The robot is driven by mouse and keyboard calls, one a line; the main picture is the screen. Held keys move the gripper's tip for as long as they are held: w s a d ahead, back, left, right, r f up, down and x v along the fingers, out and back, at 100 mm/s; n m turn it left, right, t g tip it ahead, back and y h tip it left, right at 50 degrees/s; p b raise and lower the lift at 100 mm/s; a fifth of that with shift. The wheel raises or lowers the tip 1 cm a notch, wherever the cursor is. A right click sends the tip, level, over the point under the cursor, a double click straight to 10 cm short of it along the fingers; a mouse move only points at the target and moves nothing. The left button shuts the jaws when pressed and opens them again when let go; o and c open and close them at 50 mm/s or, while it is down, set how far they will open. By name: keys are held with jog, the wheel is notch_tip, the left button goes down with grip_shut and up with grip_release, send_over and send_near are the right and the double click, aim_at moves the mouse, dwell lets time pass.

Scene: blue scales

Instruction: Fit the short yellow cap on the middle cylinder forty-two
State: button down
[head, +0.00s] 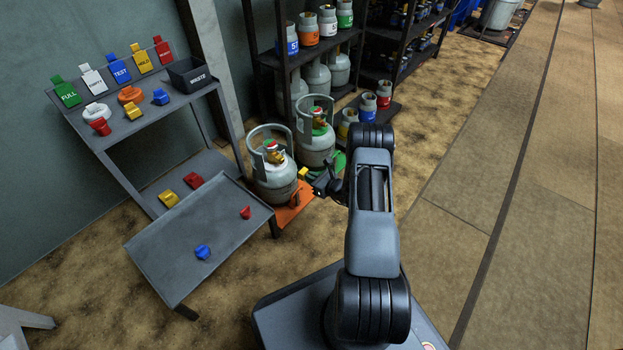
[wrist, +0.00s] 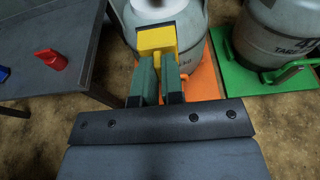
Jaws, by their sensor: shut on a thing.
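My gripper (head: 315,179) is shut on a short yellow cap (head: 303,173). In the wrist view the yellow cap (wrist: 157,40) sits between the green-sided fingers (wrist: 159,76). It appears in front of a grey cylinder (wrist: 198,30) on an orange scale (wrist: 205,82); whether they touch cannot be told. That cylinder (head: 273,180) has a collar and a red, green and yellow top. A second grey cylinder (wrist: 270,38) stands on a green scale (wrist: 245,82), also in the head view (head: 316,148). Its label begins with a 4; the rest is cut off.
A grey table (head: 190,245) at left holds a blue cap (head: 202,252) and a red cap (head: 245,212). A stand behind it carries coloured caps, tags and a waste bin (head: 192,75). A dark rack (head: 262,50) holds more cylinders. The floor at right is clear.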

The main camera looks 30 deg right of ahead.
jog(key=shift+w+a+b, duration=0.3)
jog(key=shift+w+b, duration=0.15)
jog(key=shift+w, duration=0.15)
send_near(283, 162)
jog(key=shift+w+a+f, duration=0.3)
jog(key=shift+w+f, duration=0.1)
jog(key=shift+w, duration=0.25)
jog(key=shift+w+a+f, duration=0.3)
jog(key=shift+w+f, duration=0.05)
jog(key=shift+w, duration=0.25)
jog(key=shift+r+x, duration=0.2)
jog(key=shift+x, duration=0.65)
jog(key=shift+r+x, duration=0.2)
jog(key=shift+x, duration=0.65)
jog(key=c, duration=1.2)
grip_release()
jog(key=shift+w, duration=0.15)
jog(key=shift+o, duration=0.2)
